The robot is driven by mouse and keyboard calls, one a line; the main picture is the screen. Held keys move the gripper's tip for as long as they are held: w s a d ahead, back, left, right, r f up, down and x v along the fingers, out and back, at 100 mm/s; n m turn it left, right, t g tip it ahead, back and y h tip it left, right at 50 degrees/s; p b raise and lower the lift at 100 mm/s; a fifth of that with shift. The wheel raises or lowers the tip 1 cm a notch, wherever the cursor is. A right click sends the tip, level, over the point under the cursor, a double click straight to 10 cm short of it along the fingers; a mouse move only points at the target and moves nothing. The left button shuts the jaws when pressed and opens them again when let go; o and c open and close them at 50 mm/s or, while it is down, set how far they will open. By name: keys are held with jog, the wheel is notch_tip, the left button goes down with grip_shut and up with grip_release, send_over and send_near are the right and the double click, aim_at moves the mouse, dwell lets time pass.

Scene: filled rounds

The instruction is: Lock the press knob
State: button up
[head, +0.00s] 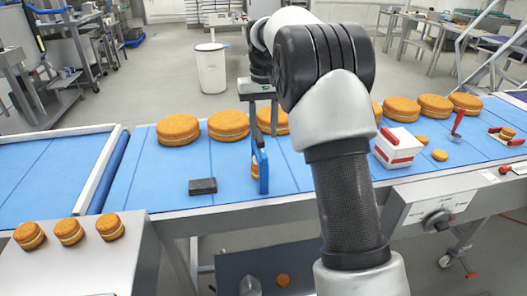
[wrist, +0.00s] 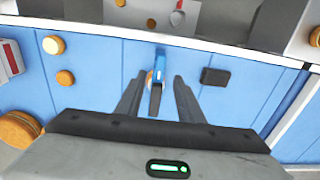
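A dark round knob (head: 437,220) sits on the face of a grey control box (head: 428,206) at the conveyor's front edge, on the right. Small red marks show beside it; its setting is too small to read. My gripper (head: 262,140) is well to the left of the knob, over the blue belt. In the wrist view my gripper's fingers (wrist: 158,95) are spread apart. A slim blue upright piece (head: 262,172) stands on the belt below the gripper. It also shows between the fingers in the wrist view (wrist: 157,66); I cannot tell whether they touch it.
A black block (head: 203,186) lies left of the blue piece. A white box with red strips (head: 396,147) and a red-handled tool (head: 457,124) stand to the right. Several filled rounds (head: 178,130) line the back. More rounds (head: 69,231) sit on the front-left metal table.

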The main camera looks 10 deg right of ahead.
aim_at(263, 154)
notch_tip(263, 154, down, 7)
dwell(0.3)
grip_shut()
